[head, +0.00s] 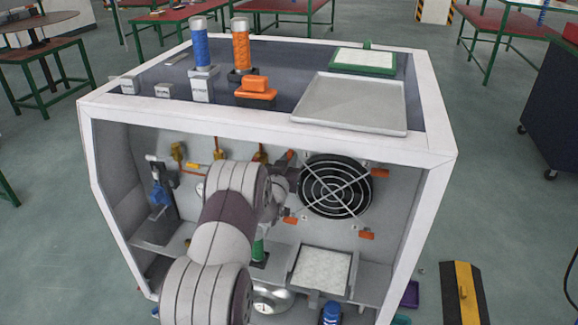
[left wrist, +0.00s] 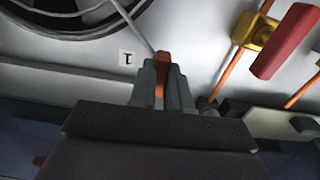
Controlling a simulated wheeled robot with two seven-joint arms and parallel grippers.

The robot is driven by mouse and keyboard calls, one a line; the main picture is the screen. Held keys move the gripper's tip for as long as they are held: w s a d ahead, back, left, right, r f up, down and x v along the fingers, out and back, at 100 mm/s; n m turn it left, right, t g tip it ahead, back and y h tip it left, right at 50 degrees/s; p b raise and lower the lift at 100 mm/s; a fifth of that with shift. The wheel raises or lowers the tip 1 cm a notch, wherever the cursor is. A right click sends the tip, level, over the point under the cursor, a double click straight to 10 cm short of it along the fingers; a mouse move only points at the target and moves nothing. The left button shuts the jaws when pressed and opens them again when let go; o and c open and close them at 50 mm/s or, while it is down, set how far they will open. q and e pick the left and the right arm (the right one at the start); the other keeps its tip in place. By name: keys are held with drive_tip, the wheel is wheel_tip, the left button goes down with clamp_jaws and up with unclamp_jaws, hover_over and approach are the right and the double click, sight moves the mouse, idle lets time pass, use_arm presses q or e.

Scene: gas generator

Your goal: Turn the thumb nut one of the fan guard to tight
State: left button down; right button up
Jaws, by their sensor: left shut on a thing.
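The fan guard (head: 335,187) is a round wire grille with crossed bars over a black fan on the cabinet's back wall. Orange thumb nuts sit at its corners, at right (head: 380,173), lower right (head: 366,234) and lower left (head: 290,220). My left gripper (head: 288,176) is at the guard's upper left. In the left wrist view, my left gripper (left wrist: 163,78) is shut on an orange thumb nut (left wrist: 163,60), beside a label (left wrist: 127,58) marked 1. The fingers hide most of this nut. My right gripper is not in view.
Left of the fan, orange lines with yellow valves (head: 178,152) run on the back wall; a red handle (left wrist: 285,42) shows close by in the wrist view. The white cabinet frame (head: 270,125) surrounds the opening. A white-topped box (head: 321,270) stands below the fan.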

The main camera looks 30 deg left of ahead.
use_arm(q)
drive_tip(key=shift+m, duration=0.3)
drive_tip(key=c, duration=1.1)
unclamp_jaws()
drive_tip(key=b+v, duration=0.1)
drive_tip(key=v, duration=1.1)
drive_tip(key=shift+s+f, duration=0.1)
drive_tip(key=shift+s, duration=0.25)
